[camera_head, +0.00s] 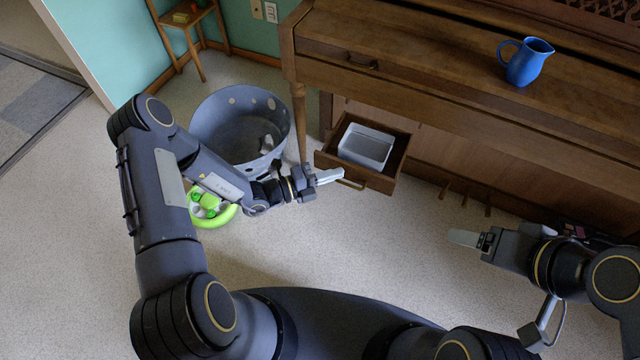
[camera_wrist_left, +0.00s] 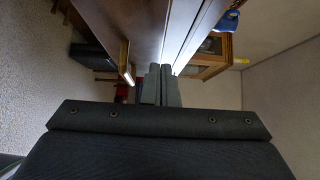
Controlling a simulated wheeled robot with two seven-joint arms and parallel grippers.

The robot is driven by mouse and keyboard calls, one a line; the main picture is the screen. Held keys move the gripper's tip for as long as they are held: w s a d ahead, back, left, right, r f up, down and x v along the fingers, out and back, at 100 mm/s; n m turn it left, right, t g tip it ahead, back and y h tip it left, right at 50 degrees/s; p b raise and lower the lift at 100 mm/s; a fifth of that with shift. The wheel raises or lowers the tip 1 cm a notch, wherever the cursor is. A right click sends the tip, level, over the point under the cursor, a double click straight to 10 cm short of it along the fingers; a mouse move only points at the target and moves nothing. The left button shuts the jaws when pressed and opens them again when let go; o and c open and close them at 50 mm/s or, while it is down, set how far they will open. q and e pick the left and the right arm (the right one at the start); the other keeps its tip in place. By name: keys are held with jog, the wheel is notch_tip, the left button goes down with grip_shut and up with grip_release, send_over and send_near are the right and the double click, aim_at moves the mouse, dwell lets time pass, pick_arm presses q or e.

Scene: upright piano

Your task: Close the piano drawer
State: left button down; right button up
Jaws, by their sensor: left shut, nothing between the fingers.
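The piano drawer (camera_head: 378,181) is a small wooden drawer under the piano's keyboard case. It is pulled out and holds a pale grey bin (camera_head: 366,147). In the left wrist view the shut fingers (camera_wrist_left: 160,84) point toward the wooden surfaces. My right gripper (camera_head: 466,238) is to the right, in front of the piano and apart from the drawer; its finger gap is not clear.
The upright piano (camera_head: 440,95) fills the right side, with a blue pitcher (camera_head: 525,62) on top. A grey tub (camera_head: 215,120) stands left of the drawer, close to my left arm. A green wheeled toy (camera_head: 210,210) is on the floor. Floor in front of the drawer is clear.

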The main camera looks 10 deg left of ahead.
pick_arm(q)
jog(key=shift+w+d, duration=0.15)
jog(key=shift+w, duration=0.45)
pick_arm(e)
jog(key=shift+f, duration=0.1)
